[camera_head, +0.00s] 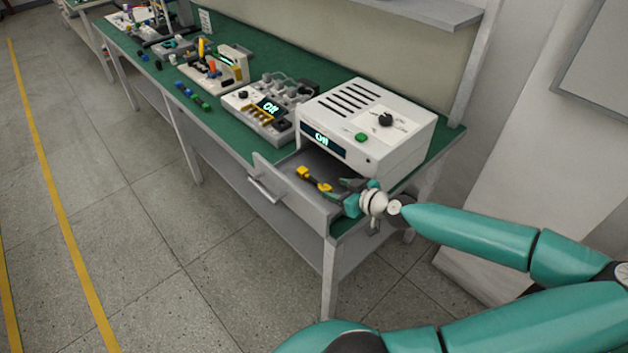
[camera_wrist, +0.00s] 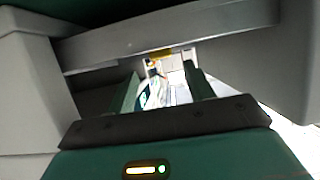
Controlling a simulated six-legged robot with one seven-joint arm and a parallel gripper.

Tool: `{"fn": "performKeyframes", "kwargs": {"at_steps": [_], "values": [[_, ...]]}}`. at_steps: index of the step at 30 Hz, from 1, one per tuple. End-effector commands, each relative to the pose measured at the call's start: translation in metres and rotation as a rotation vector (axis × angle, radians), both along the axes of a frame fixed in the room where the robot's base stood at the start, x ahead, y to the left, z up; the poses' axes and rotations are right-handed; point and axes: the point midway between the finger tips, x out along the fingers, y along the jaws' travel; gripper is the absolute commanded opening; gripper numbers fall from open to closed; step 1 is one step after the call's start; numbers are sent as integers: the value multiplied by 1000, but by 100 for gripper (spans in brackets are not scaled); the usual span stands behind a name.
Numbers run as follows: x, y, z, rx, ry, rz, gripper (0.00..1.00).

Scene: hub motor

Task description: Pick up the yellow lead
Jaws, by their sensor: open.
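The yellow lead (camera_head: 308,175) lies in an open grey drawer (camera_head: 287,205) at the front of the bench, in the head view. Part of it is dark. My gripper (camera_head: 343,190) is at the right end of the drawer, just right of the lead. In the wrist view my gripper (camera_wrist: 164,82) has its two fingers apart with nothing clearly held between them. A small yellow patch, probably the lead (camera_wrist: 158,54), shows beyond the fingertips. Whether the fingers touch the lead cannot be told.
A white box with a display and green button (camera_head: 375,125) stands on the green bench (camera_head: 225,130) behind the drawer. A grey device with a display (camera_head: 268,110) stands left of it. The drawer's front panel and handle (camera_head: 264,190) stick out over the floor. The floor at left is clear.

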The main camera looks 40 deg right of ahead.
Motion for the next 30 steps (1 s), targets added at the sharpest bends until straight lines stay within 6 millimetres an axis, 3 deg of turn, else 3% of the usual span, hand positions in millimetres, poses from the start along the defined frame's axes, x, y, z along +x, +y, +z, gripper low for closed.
{"fn": "performKeyframes", "kwargs": {"at_steps": [17,26,30], "values": [[53,4,-25,0,-1,2,53],[56,3,-26,1,0,0,53],[55,3,-26,1,0,0,25]]}}
